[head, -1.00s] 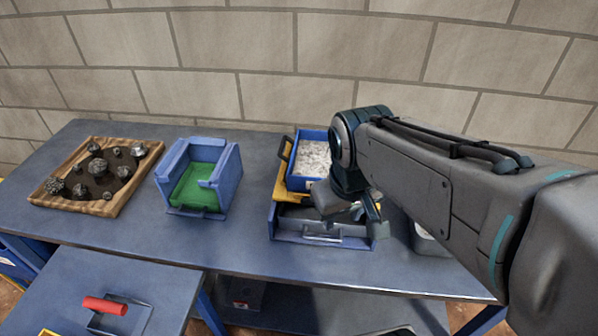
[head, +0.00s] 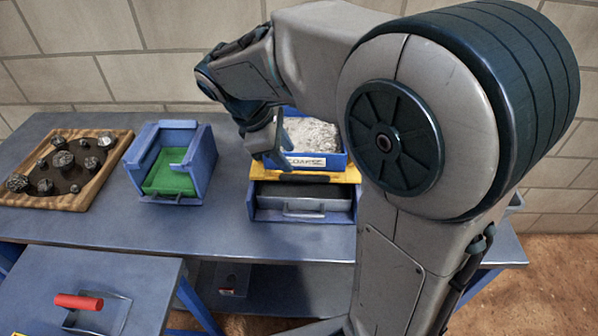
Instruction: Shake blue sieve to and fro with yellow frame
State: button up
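The blue sieve (head: 325,160) holds pale grey crushed material and carries a white label on its front. It sits on the yellow frame (head: 340,176), which rests on top of a blue housing (head: 262,208) with a grey drawer. My gripper (head: 272,160) is at the left side of the sieve, pointing down. Its fingers overlap the sieve's left edge in the picture. The sieve's left handle is hidden behind my gripper, and I cannot tell whether the fingers are closed on it. My arm hides the right end of the sieve and frame.
A blue bin with a green floor (head: 168,172) stands left of the housing. A wooden tray (head: 104,172) of dark rocks lies at the far left. A lower table (head: 110,265) in front holds a red-handled scoop (head: 78,301). The bench between bin and housing is clear.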

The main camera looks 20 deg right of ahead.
aim_at(303, 176)
jog(key=x, duration=0.8)
